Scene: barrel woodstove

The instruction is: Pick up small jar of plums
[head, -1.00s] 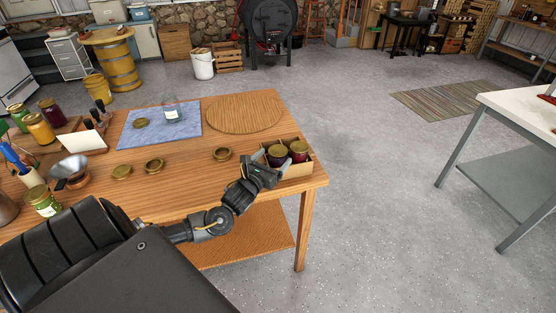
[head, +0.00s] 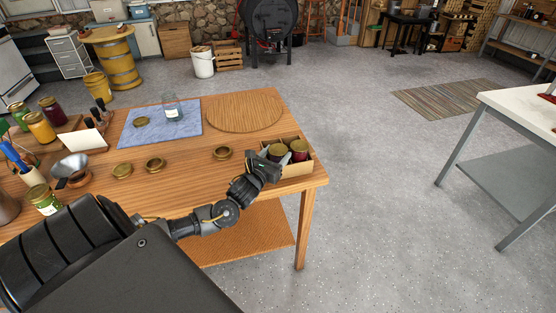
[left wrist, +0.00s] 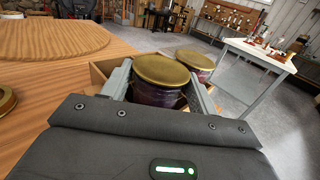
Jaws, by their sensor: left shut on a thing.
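A small jar of dark purple plums with a gold lid (head: 277,151) stands at the left in a small open box (head: 297,169) near the table's right end. In the left wrist view the jar (left wrist: 158,96) sits between the two fingers of my left gripper (left wrist: 160,92), which is shut on it. In the head view the left gripper (head: 272,164) reaches in from the front left and partly covers the jar. A second dark jar with a gold lid (head: 299,150) stands beside it, apart from the fingers, and shows in the wrist view (left wrist: 196,67).
The box walls stand close around the jars. A round wooden board (head: 245,110) and a blue cloth (head: 150,128) with an empty glass jar (head: 172,113) lie behind. Loose gold lids (head: 222,153) lie to the left.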

